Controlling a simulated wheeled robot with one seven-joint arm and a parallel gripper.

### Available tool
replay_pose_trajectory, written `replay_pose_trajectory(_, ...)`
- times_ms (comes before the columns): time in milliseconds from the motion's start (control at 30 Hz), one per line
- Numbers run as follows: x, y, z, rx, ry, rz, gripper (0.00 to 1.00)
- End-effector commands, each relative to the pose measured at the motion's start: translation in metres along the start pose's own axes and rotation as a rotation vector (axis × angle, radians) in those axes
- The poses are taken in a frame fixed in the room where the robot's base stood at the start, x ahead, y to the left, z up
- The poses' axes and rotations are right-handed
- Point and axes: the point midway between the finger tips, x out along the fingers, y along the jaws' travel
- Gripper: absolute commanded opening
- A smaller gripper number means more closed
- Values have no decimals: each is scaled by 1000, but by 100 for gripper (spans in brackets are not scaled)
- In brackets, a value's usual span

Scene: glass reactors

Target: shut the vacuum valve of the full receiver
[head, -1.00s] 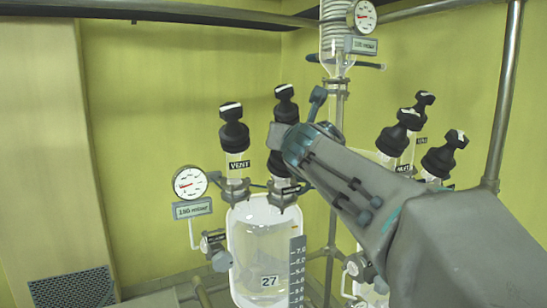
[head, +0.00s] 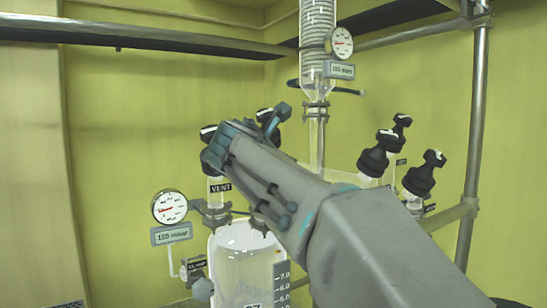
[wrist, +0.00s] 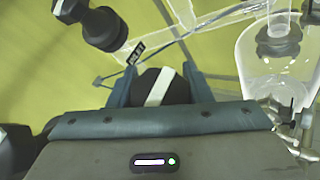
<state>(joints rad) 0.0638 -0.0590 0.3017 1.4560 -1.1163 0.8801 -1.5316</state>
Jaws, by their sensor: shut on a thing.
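The glass receiver (head: 236,258), its number partly cut off at the lower edge, stands left of centre in the head view. A valve marked VENT (head: 216,187) rises from its top, and another black knob (head: 265,112) shows behind my gripper. My gripper (head: 243,136) is over this valve group and hides the knob it holds. In the wrist view, my gripper (wrist: 157,74) has its two blue fingers on either side of a black valve knob (wrist: 178,92) with a white stripe. A small dark label (wrist: 136,53) beside it is too small to read.
A round gauge (head: 169,207) with a display sits left of the receiver. A coiled condenser (head: 317,50) and second gauge (head: 340,42) stand behind. Several black knobs (head: 375,155) are at right, near a metal post (head: 474,130). Another knob (wrist: 100,28) shows close by in the wrist view.

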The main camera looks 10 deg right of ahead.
Motion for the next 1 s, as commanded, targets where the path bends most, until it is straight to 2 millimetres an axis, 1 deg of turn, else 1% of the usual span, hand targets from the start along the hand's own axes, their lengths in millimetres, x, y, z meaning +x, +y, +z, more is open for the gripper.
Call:
replay_pose_trajectory(433,0,0,0,4,1,-7,22)
replay_pose_trajectory(467,0,0,0,4,1,-7,53)
replay_pose_trajectory(500,0,0,0,4,1,-7,64)
replay_pose_trajectory(533,0,0,0,4,1,-7,67)
replay_pose_trajectory(833,-2,0,0,4,0,-6,67)
replay_pose_trajectory(933,-10,1,0,4,0,-4,67)
replay_pose_trajectory(1000,-22,1,0,4,-1,-3,67)
